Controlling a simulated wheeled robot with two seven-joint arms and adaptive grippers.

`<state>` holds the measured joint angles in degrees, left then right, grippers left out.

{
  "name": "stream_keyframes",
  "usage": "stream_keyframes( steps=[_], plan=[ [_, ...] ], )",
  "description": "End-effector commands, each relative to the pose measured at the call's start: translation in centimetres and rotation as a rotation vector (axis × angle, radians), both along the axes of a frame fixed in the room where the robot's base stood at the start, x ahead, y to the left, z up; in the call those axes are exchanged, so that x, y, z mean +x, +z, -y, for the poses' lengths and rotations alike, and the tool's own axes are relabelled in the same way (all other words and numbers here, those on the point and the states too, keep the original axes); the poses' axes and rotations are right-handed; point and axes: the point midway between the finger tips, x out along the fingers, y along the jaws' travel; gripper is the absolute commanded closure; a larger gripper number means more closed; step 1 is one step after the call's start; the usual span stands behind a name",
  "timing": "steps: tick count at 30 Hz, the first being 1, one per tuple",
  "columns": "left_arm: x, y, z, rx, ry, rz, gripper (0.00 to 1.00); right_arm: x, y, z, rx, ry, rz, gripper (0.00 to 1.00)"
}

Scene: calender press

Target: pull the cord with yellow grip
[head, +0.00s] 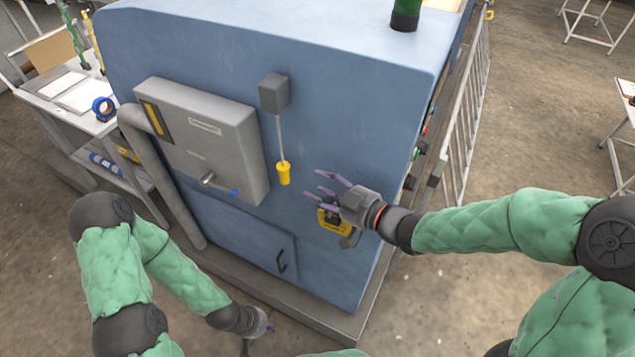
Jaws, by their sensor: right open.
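The yellow grip (284,173) hangs upright on a thin pale cord (280,138) below a grey box (275,93) on the front of the blue machine (330,140). My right gripper (322,182) is open, with its purple fingers spread toward the left. It is just right of the yellow grip in the picture, with a visible gap between them. My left gripper (267,327) is low at the bottom of the view, near the base of the machine and far from the cord. Its fingers are small and partly hidden, so its opening is unclear.
A grey cabinet (195,140) with a blue-tipped lever (220,184) projects left of the cord. A yellow item (334,223) is behind and below my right gripper. A grey pipe (165,180) runs down at left. A metal railing (465,125) stands at right.

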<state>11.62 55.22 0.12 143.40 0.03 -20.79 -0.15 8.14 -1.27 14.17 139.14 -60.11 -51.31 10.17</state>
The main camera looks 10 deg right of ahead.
Motion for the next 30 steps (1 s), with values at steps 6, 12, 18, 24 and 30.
stream_keyframes(
  steps=[6, 12, 18, 24, 30],
  plan=[
    [-0.1, -0.6, 0.0, 0.0, -0.001, -0.002, 1.0, 1.8, -0.6, -1.8, 0.001, 0.005, -0.001, 0.5],
    [-0.1, -1.2, 0.0, 0.0, 0.0, -0.001, 1.0, 4.3, -1.1, -4.1, 0.0, 0.004, -0.002, 0.5],
    [-0.1, -1.6, 0.0, 0.0, 0.0, -0.001, 1.0, 6.3, -1.5, -6.0, 0.001, 0.002, -0.002, 0.5],
    [-0.1, -1.8, 0.0, 0.0, 0.0, -0.001, 1.0, 7.4, -1.6, -6.9, 0.0, 0.001, -0.002, 0.5],
    [-0.1, -1.8, 0.0, 0.0, 0.0, -0.001, 1.0, 7.7, -1.7, -7.1, 0.0, 0.0, -0.001, 0.5]
  ],
)
